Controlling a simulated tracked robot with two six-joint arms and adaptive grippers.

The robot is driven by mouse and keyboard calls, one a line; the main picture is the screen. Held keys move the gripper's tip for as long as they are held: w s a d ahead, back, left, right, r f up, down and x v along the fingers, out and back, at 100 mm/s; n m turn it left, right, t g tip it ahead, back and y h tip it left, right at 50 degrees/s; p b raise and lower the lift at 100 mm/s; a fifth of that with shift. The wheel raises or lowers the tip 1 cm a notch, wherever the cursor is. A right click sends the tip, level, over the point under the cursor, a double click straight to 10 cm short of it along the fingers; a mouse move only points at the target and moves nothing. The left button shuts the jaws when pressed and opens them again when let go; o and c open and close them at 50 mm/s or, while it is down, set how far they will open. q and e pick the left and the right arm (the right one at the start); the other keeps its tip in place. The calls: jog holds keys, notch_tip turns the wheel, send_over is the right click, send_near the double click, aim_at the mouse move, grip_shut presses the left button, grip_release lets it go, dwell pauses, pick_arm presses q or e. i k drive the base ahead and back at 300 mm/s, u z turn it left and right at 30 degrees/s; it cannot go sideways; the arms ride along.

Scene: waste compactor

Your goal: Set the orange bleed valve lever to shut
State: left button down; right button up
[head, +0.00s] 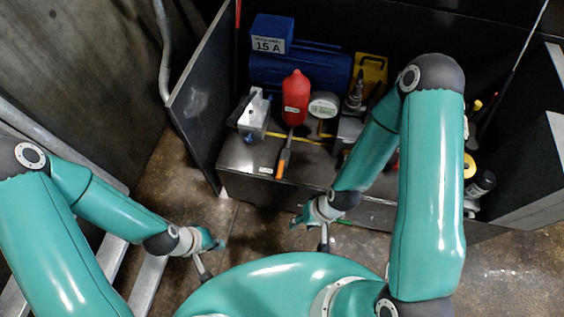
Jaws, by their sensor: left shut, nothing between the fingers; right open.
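The orange bleed valve lever (284,161) shows near the front of the black cabinet. Its orange grip points toward me, slightly left, and a thin dark shank runs back toward the red vessel (295,98). The valve body and any position markings are too small or hidden to read. My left gripper (209,260) is shut and empty, low at the left in front of the cabinet, well apart from the lever. My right gripper (312,231) is open and empty, in front of the cabinet and to the lower right of the lever, not touching it.
A round gauge (323,106) stands right of the red vessel. A grey-white box with a black handle (254,113) stands left. A blue motor (300,70) lies behind. The cabinet's open side panel (203,100) bounds the left. My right arm hides the right-hand parts.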

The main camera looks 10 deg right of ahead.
aim_at(281, 162)
jog(key=u, duration=0.45)
jog(key=k, duration=1.05)
jog(key=u, duration=0.4)
jog(key=i, duration=0.55)
jog(key=z, duration=0.1)
